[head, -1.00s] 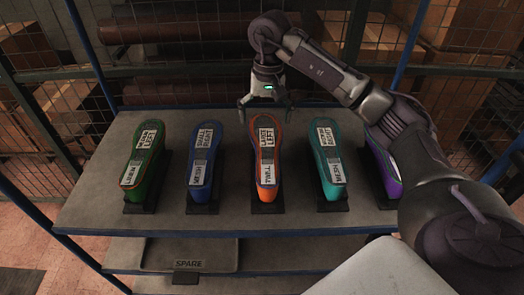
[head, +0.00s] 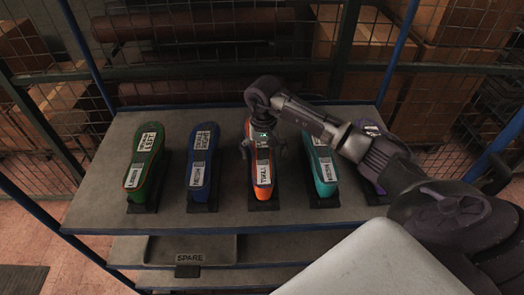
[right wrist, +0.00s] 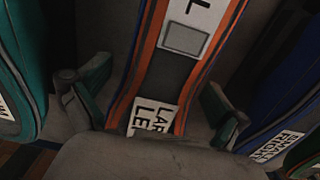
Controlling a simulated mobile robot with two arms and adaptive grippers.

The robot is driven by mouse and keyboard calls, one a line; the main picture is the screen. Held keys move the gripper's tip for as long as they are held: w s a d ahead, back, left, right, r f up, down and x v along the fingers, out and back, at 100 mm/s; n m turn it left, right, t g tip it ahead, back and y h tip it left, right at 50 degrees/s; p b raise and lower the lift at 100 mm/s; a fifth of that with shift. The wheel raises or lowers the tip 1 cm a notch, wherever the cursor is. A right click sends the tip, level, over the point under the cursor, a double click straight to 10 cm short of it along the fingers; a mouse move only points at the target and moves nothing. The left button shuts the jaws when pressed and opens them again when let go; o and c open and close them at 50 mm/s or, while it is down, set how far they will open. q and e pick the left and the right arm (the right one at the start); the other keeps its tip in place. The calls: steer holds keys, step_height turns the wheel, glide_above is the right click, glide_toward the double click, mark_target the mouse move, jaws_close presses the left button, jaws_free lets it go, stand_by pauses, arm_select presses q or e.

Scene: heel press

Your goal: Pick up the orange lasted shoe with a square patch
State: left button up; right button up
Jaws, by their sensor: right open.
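The orange lasted shoe (head: 264,191) stands sole up on a dark stand in the middle of the row. Its lower label reads TWILL. My right gripper (head: 264,149) is over the shoe's upper half and hides part of it. In the right wrist view the shoe (right wrist: 158,70) lies between the two spread fingers (right wrist: 152,100), with a gap on each side. A grey square patch (right wrist: 187,40) shows on its sole, and a white label is partly covered by the gripper body. My left gripper is not in view.
Close on the left is a blue shoe (head: 203,165); a green one (head: 145,165) is farther left. A teal shoe (head: 324,172) is close on the right, and a purple one is partly behind my arm. A SPARE tray (head: 215,248) is on the lower shelf.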

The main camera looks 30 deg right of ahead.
steer(key=shift+f, duration=0.4)
steer(key=c, duration=1.7)
steer(key=shift+w+r, duration=0.1)
steer(key=shift+c, duration=0.9)
steer(key=shift+r, duration=0.1)
